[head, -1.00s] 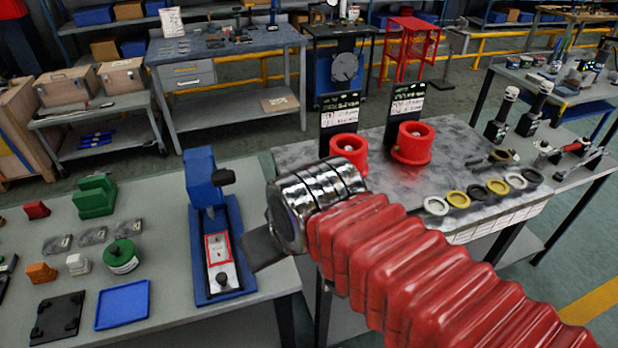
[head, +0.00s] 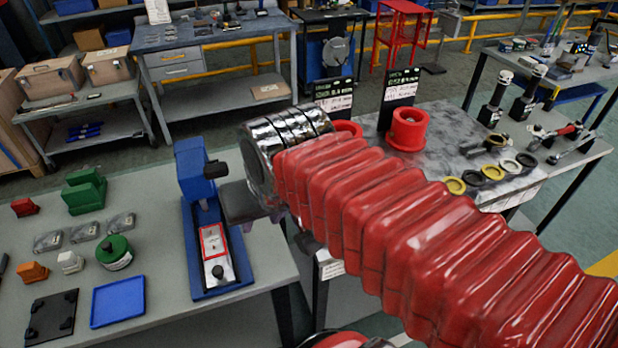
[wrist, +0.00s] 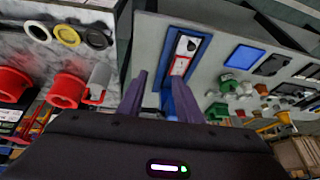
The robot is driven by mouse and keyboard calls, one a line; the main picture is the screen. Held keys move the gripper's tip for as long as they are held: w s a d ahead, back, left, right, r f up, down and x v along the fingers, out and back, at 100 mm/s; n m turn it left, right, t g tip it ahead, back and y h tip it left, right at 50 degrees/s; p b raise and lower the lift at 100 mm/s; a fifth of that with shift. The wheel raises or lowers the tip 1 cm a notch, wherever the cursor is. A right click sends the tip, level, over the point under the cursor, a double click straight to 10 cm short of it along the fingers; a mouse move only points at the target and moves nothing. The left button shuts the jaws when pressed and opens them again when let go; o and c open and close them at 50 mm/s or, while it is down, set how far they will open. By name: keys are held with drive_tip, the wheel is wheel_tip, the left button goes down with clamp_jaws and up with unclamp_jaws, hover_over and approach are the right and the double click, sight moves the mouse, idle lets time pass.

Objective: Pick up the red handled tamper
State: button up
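My gripper (wrist: 160,95) is open and empty in the wrist view, its two purple fingers apart. In the head view it is mostly hidden behind my red-sleeved arm; its dark body (head: 240,203) shows by the blue press. I cannot tell the tamper for sure. In the wrist view a grey cylinder with a red part (wrist: 98,82) is left of the fingers, next to a red cup (wrist: 67,90); my arm seems to hide it in the head view. A red-handled tool (head: 568,129) lies on the right table in the head view.
The blue press (head: 205,215) stands at the left bench's right edge, close to my gripper. Red cups (head: 408,129) and black sign cards (head: 400,85) stand on the middle table. Rings (head: 455,186) lie at its right edge. A blue tray (head: 118,301) is on the left bench.

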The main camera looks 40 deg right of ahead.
drive_tip(key=w+d+r+m+g, duration=0.1)
drive_tip(key=w+d+m, duration=0.7)
drive_tip(key=d, duration=0.3)
drive_tip(key=w+d+r+m+g, duration=0.2)
drive_tip(key=w+d+m, duration=0.6)
drive_tip(key=d+m, duration=0.2)
drive_tip(key=shift+d+r+m, duration=0.25)
drive_tip(key=shift+d+m, duration=0.05)
drive_tip(key=shift+d, duration=0.6)
drive_tip(key=f, duration=0.2)
drive_tip(key=w+f, duration=0.1)
drive_tip(key=f, duration=0.5)
drive_tip(key=shift+w+d+f, duration=0.2)
drive_tip(key=shift+w, duration=0.1)
drive_tip(key=shift+f, duration=0.1)
drive_tip(key=shift+w+d+f, duration=0.1)
drive_tip(key=shift+w+f, duration=0.15)
drive_tip(key=shift+f, duration=0.55)
drive_tip(key=shift+w+a+f, duration=0.1)
drive_tip(key=shift+w+f, duration=0.15)
drive_tip(key=shift+f, duration=0.6)
drive_tip(key=shift+w+d+f, duration=0.1)
drive_tip(key=shift+w+f, duration=0.15)
drive_tip(key=shift+f, duration=0.55)
